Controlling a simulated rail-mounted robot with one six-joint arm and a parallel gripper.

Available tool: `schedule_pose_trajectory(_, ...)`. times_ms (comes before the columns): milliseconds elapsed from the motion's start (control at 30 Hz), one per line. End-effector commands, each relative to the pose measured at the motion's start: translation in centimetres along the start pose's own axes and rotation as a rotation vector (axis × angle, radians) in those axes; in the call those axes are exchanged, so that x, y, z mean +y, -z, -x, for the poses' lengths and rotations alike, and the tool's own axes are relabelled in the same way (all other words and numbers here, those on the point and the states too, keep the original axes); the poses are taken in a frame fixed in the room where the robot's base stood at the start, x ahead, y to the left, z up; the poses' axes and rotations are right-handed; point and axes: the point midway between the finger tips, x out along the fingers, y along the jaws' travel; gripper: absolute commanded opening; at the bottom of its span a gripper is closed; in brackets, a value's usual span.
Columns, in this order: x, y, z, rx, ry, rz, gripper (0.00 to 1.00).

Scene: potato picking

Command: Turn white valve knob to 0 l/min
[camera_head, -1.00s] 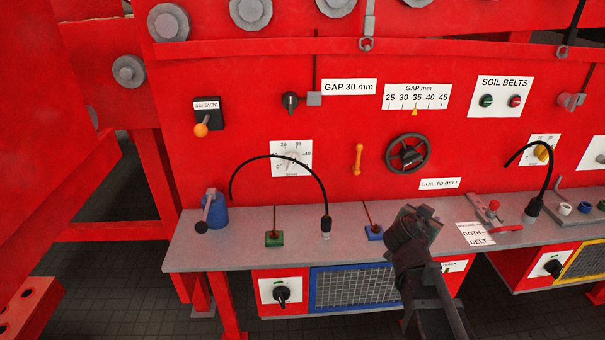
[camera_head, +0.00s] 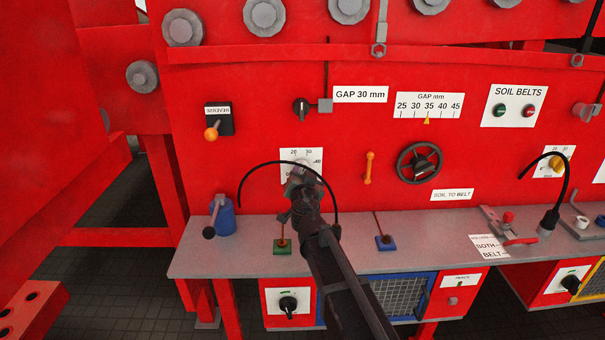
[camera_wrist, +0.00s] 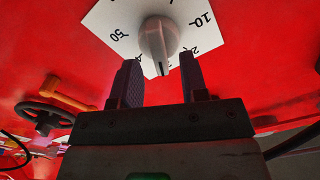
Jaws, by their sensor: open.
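The white valve knob (camera_wrist: 160,36) sits on a white dial plate (camera_wrist: 103,22) on the red panel. The wrist view shows the dial upside down, with 10 and 50 readable and the 20 and 40 marks partly covered. The knob's ridge points down in that view, between the 20 and 40 marks. My gripper (camera_wrist: 161,68) is open and empty. Its fingers are spread just below the knob in the wrist view, not closed on it. In the head view my gripper (camera_head: 299,184) covers the lower dial plate (camera_head: 288,158) and most of the knob.
A black curved hose (camera_head: 250,172) arches around the dial. An orange handle (camera_head: 369,168) and black handwheel (camera_head: 419,163) are to the right. A grey shelf (camera_head: 345,262) below carries a blue lever base (camera_head: 223,216) and a green-based stick (camera_head: 283,246).

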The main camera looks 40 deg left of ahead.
Motion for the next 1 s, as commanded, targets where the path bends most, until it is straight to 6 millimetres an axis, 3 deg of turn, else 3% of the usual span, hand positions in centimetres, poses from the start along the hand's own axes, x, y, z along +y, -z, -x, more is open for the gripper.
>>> schedule_pose_trajectory(100,0.00,0.00,-1.90,0.000,-0.001,0.000,0.40)
schedule_pose_trajectory(367,0.04,0.01,-2.06,0.000,-0.001,0.000,0.40)
schedule_pose_trajectory(633,0.04,0.01,-2.04,0.000,-0.001,0.000,0.00)
schedule_pose_trajectory(1000,0.02,0.01,-2.02,0.000,-0.001,0.034,0.00)
